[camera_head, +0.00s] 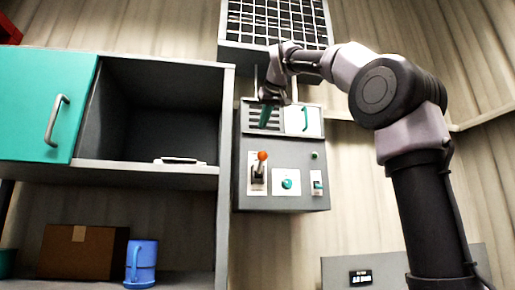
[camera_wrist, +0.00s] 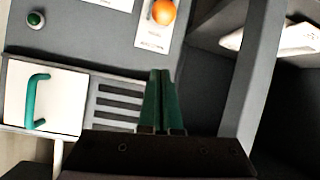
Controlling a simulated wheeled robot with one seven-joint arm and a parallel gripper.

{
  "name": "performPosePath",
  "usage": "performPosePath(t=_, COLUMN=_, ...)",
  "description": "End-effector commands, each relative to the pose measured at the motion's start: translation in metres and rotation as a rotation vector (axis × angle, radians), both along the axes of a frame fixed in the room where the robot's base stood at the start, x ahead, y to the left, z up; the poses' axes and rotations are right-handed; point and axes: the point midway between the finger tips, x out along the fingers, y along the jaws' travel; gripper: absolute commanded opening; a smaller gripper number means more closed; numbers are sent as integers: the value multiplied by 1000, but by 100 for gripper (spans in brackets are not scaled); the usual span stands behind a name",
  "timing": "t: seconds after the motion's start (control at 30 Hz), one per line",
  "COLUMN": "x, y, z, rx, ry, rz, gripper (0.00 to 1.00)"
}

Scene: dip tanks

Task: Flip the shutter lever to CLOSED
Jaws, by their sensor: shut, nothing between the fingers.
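The shutter lever (camera_head: 262,158) has an orange ball knob and stands on a white plate on the grey control box (camera_head: 243,195). In the head view the knob is at the upper part of its plate. In the wrist view the orange knob (camera_wrist: 163,12) shows at the top edge, with part of its plate below it. The plate's lettering is too small to read. My gripper (camera_head: 265,116) is above the lever, in front of the box's vent slots. In the wrist view its green fingers (camera_wrist: 160,75) are together and empty, apart from the knob.
The box also carries a teal knob (camera_head: 287,184), a small switch (camera_head: 318,183), a green button (camera_head: 315,155) and a white door with a teal handle (camera_head: 305,118). A shelf unit (camera_head: 225,150) stands close at left. A barred grey unit (camera_head: 232,52) hangs above.

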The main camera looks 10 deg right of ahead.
Motion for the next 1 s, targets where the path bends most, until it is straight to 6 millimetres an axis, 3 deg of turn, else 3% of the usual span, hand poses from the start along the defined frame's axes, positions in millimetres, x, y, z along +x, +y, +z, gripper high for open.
performPosePath(t=0.37, x=7, y=0, z=-4, rx=0, ry=2, rz=1, gripper=0)
performPosePath(t=0.83, x=89, y=6, z=-47, rx=0, ry=3, rz=0, gripper=0)
performPosePath(t=1.0, x=73, y=2, z=-60, rx=0, ry=-1, rz=0, gripper=0)
